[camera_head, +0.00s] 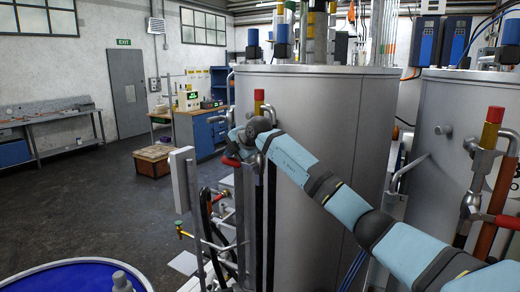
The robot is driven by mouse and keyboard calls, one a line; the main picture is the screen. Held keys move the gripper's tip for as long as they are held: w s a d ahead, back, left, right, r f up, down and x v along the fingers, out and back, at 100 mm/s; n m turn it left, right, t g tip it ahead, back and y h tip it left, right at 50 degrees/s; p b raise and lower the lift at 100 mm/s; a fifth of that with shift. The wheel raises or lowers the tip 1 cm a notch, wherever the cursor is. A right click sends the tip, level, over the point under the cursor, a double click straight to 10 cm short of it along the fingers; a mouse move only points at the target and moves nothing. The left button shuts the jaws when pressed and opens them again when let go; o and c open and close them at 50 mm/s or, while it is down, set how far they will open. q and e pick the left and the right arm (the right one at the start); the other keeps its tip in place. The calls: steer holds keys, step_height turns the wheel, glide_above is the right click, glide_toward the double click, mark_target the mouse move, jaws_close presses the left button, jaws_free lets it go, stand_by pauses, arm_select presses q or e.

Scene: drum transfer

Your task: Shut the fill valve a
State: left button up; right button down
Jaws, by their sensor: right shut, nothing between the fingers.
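A large grey tank (325,110) stands in the middle. A red valve handle (231,162) shows at its left side, low beside the end of my right arm; I cannot read a label that marks it as fill valve a. My right gripper (238,140) is at the tank's left front, close to this handle and just above it. It is shut and empty; its fingers are small and partly hidden by the wrist, and I cannot tell if they touch the handle. The valve body is mostly hidden behind my arm. My left gripper is not in view.
A second tank (440,110) with a red-handled valve (503,221) stands at the right. Pipes and a small yellow-green tap (181,230) are below the gripper. A blue-topped drum (75,280) is at the lower left. The floor (90,205) to the left is clear.

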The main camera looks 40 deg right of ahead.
steer(key=shift+w+f, duration=0.2)
steer(key=shift+f, duration=0.15)
stand_by(0.3)
steer(key=shift+s, duration=0.1)
steer(key=shift+s+r, duration=0.2)
steer(key=b+v, duration=0.3)
steer(key=v, duration=1)
